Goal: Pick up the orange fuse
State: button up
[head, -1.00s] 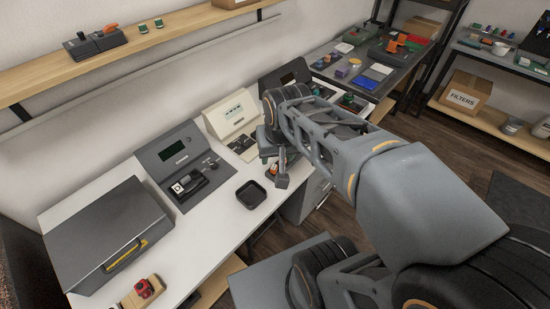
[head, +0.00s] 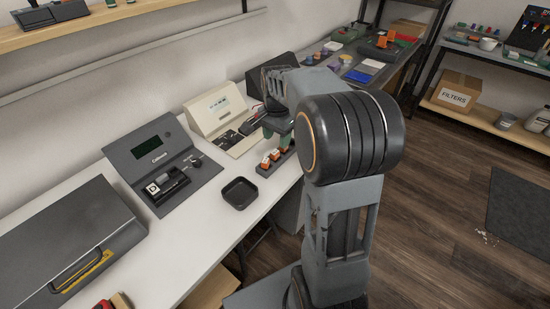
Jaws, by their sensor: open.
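Several small orange-and-white pieces, which look like fuses, stand in a dark holder (head: 275,163) near the front edge of the white bench. An orange fuse (head: 275,155) is among them; which one is meant I cannot tell. My gripper (head: 274,128) is just above and behind the holder, partly hidden by my own arm. It is open, and I see nothing held in it. Its fingertips are too small and dark to tell whether they touch anything.
A black square tray (head: 239,194) sits left of the holder. Behind it are a grey tester (head: 160,162) and a cream-coloured device (head: 222,112). A dark case (head: 65,240) is at the left. The bench between case and tray is mostly clear.

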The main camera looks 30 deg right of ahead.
aim_at(276, 151)
jog(key=shift+w+a+f+b, duration=0.1)
jog(key=shift+f+b, duration=0.25)
jog(key=shift+f, duration=1.3)
jog(key=shift+w+f+b, duration=0.1)
jog(key=shift+f+b, duration=0.25)
jog(key=shift+f, duration=1.3)
jog(key=shift+c, duration=0.3)
grip_shut()
jog(key=shift+r, duration=0.1)
notch_tip(276, 151, up, 4)
jog(key=shift+s+f+p, duration=0.1)
jog(key=shift+f+p, duration=0.15)
jog(key=shift+p, duration=0.2)
jog(key=s+d+r+p, duration=0.1)
jog(key=s+d+r, duration=0.1)
jog(key=s+r, duration=0.7)
jog(key=s, duration=0.4)
jog(key=shift+s+d+r+p, duration=0.15)
jog(key=shift+s+r+p, duration=0.05)
jog(key=shift+s+p, duration=0.15)
jog(key=shift+f, duration=0.1)
